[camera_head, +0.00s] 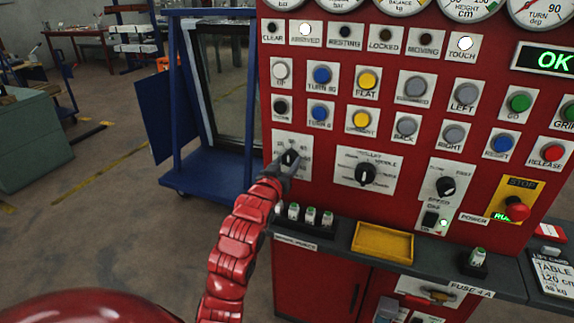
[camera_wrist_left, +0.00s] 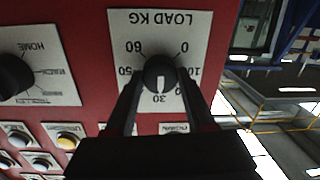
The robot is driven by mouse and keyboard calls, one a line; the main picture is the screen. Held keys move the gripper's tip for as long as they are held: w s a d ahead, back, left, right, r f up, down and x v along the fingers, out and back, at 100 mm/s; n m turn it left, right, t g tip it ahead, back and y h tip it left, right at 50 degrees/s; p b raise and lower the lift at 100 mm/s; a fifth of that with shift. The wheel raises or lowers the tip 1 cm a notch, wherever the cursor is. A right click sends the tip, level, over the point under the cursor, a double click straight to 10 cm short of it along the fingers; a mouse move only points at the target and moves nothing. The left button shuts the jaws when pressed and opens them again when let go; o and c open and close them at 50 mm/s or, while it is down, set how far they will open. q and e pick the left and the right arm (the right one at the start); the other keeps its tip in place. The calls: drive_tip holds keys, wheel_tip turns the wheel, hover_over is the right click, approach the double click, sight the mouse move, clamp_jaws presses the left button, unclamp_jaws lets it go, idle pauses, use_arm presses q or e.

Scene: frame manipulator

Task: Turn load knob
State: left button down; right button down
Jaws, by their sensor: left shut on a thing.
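The load knob (camera_head: 289,157) is a small black knob on a white plate at the lower left of the red control panel. In the left wrist view the knob (camera_wrist_left: 160,73) shows close up on its plate (camera_wrist_left: 186,38), printed LOAD KG, which appears upside down. The white mark on the knob points toward the 30. My left gripper (camera_head: 286,165) reaches up to the knob from below. Its two fingers (camera_wrist_left: 158,92) are shut on the knob, one on each side. My right gripper is in neither view.
A larger black selector knob (camera_head: 367,174) sits to the right. Rows of coloured buttons are above, and a red stop button (camera_head: 516,208) is at the right. A ledge below holds a yellow tray (camera_head: 383,242) and several small fuses (camera_head: 311,215). A blue cart (camera_head: 205,165) stands at left.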

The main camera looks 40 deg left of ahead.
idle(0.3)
use_arm(q)
drive_tip(key=shift+c, duration=1.2)
unclamp_jaws()
drive_tip(key=p+v, duration=1.3)
drive_tip(key=v, duration=0.4)
drive_tip(key=shift+s, duration=0.2)
drive_tip(key=shift+r, duration=0.1)
